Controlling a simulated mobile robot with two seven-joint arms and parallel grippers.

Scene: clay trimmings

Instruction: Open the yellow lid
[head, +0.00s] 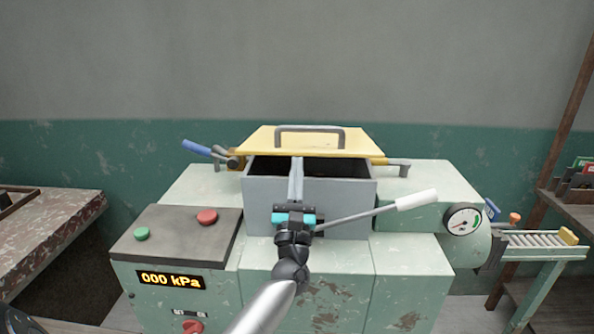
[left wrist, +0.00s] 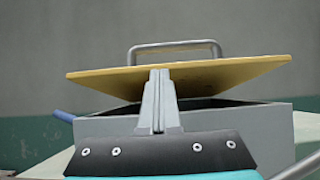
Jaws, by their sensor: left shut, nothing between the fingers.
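The yellow lid (head: 352,142), with a grey bar handle (head: 310,129), sits tilted up over the grey box (head: 345,196). A dark gap shows between its front edge and the box's rim. In the left wrist view, the lid (left wrist: 220,72) also stands clear of the box front (left wrist: 270,125). My left gripper (head: 297,163) is shut and empty at the front of the box. Its fingertips (left wrist: 158,74) reach up to the lid's front edge, seemingly at or just under it; exact contact is hard to tell. My right gripper is not in view.
A white-handled lever (head: 415,200) slants across the box front, right of my left gripper. A blue-handled lever (head: 197,147) is at left. A button panel (head: 175,231) and a gauge (head: 464,221) flank the box. A roller rack (head: 535,240) extends right.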

